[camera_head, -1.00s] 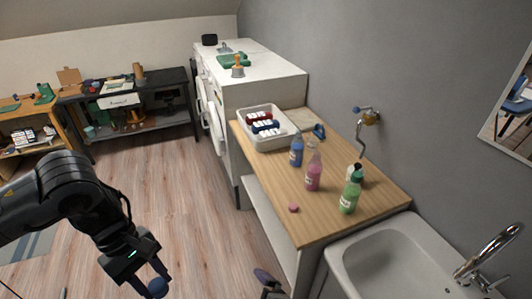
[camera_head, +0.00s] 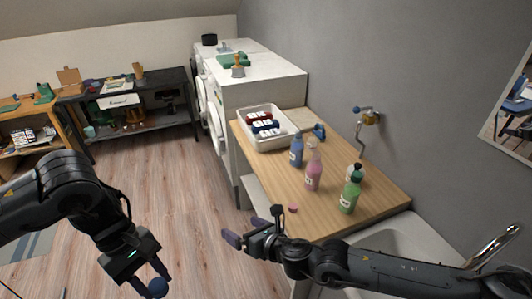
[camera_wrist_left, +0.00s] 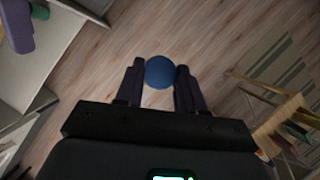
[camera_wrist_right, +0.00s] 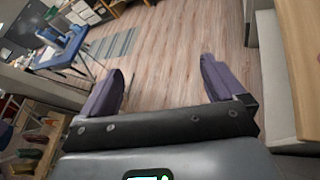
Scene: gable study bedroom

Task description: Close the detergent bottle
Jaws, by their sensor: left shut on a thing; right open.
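A pink bottle (camera_head: 313,175) stands upright on the wooden counter, with no pink cap visible on its neck. A small pink cap (camera_head: 293,208) lies on the counter near its front edge. My right gripper (camera_head: 254,226) is open and empty, just off that edge, left of and slightly below the cap in the head view. In the right wrist view, only floor shows between its fingers (camera_wrist_right: 160,88). My left gripper (camera_head: 150,283) is shut on a round blue object (camera_wrist_left: 160,72), well away from the counter, over the floor.
A blue bottle (camera_head: 296,151), a green bottle (camera_head: 350,192) and a partly hidden white one stand near the pink bottle. A white tray (camera_head: 268,146) with packs lies behind. A sink (camera_head: 422,240) adjoins the counter, partly behind my right arm.

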